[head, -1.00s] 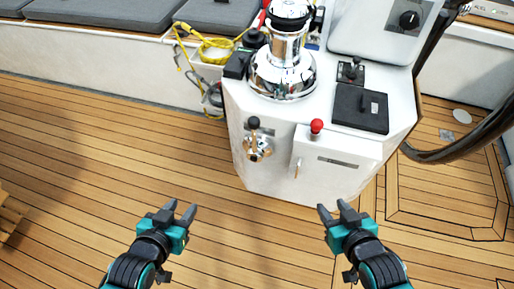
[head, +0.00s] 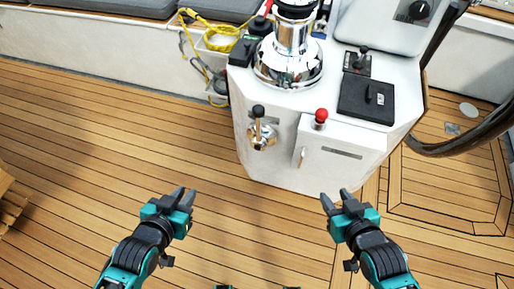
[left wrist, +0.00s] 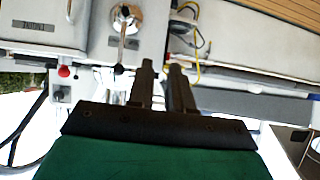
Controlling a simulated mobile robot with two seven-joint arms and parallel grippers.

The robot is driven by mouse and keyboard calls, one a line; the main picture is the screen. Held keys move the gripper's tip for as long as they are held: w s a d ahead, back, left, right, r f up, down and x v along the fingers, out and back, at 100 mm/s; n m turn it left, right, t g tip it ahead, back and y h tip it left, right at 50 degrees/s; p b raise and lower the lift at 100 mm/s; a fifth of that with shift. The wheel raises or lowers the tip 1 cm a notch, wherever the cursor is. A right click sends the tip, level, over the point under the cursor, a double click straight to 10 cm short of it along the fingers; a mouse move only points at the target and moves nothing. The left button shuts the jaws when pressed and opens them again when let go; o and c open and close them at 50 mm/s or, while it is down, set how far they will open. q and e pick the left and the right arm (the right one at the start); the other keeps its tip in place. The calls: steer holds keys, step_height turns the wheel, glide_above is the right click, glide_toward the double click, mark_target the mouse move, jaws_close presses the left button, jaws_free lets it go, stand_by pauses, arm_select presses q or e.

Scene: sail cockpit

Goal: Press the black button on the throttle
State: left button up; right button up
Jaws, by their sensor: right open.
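A lever with a black knob (head: 258,111) on a round chrome mount (head: 262,137), apparently the throttle, stands upright on the front of the white console (head: 270,172). The left wrist view, which looks upside down, shows its chrome mount (left wrist: 126,14) with the lever and dark knob (left wrist: 118,69).
A red knob (head: 321,117) stands right of the throttle, above a small panel handle (head: 301,157). A chrome winch (head: 288,66), a black lever (head: 362,61) and a black box (head: 367,101) sit on the console top.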

arm_select(q)
jaws_close()
stand_by(1.3)
